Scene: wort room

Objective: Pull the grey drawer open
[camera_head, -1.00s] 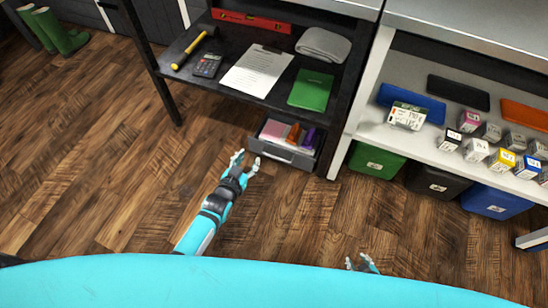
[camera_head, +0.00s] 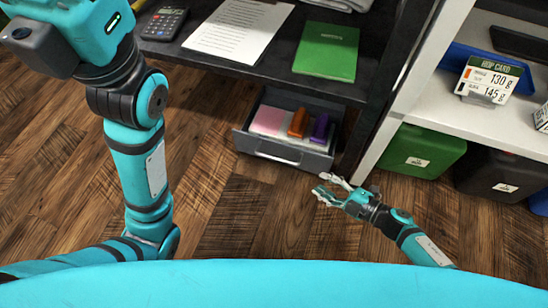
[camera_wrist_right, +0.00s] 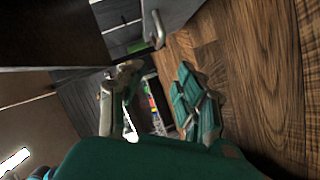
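The grey drawer (camera_head: 244,142) sits low under the black shelf unit in the head view and stands partly out, its inside showing from above. Its pale bar handle (camera_head: 278,159) runs along the front. The handle also shows in the right wrist view (camera_wrist_right: 157,29). My right gripper (camera_head: 323,187) is open and empty, just right of the drawer's front corner and apart from the handle. Its spread fingers (camera_wrist_right: 158,98) show in the right wrist view. My left arm rises at the left of the head view; its fingers are out of the picture.
In the drawer lie a pink item (camera_head: 268,120), an orange item (camera_head: 298,124) and a purple item (camera_head: 319,129). Right of it, a green bin (camera_head: 422,152) and a black bin (camera_head: 495,172) stand under the white shelf. The wooden floor before the drawer is clear.

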